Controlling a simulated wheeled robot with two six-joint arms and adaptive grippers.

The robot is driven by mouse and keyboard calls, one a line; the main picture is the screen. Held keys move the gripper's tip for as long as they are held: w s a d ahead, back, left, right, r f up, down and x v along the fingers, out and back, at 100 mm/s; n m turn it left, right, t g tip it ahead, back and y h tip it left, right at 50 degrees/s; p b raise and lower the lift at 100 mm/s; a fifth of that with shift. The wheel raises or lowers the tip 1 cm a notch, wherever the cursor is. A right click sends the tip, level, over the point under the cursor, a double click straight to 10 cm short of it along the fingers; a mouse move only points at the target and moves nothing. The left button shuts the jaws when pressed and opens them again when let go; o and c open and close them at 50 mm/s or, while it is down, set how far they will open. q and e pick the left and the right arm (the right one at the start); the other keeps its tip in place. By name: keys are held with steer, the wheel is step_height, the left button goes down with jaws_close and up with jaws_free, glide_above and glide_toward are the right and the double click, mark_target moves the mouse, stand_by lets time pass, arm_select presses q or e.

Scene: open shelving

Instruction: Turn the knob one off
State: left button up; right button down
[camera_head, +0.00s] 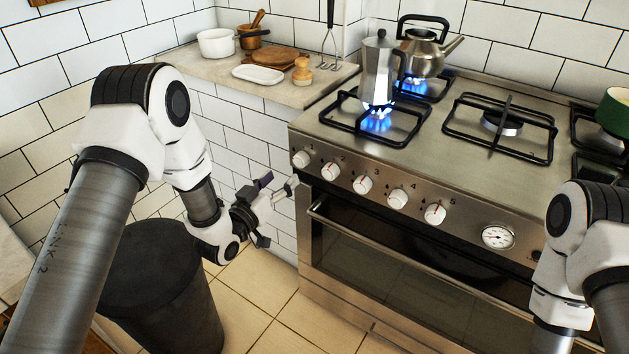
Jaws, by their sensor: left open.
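Knob one (301,158) is the leftmost white knob on the steel stove's front panel, by a small numeral 1. Its exact turn is too small to read. My left gripper (279,186) is open and empty, below and left of knob one, apparently apart from it. Blue flame (377,123) burns under the moka pot (379,72) on the front left burner. Another flame burns under the steel kettle (424,53) on the back left burner. My right arm is at the right edge, but its gripper is out of view.
Several similar knobs, including knob two (331,171), run rightward to a round gauge (498,237). The oven handle (400,262) sticks out below. A counter (215,68) with dishes stands left of the stove. A dark bin (150,265) stands below my left arm.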

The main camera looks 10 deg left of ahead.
mark_target(298, 163)
arm_select(q)
steer(key=x, duration=0.7)
steer(key=shift+w+d, duration=0.25)
steer(key=shift+w, duration=0.1)
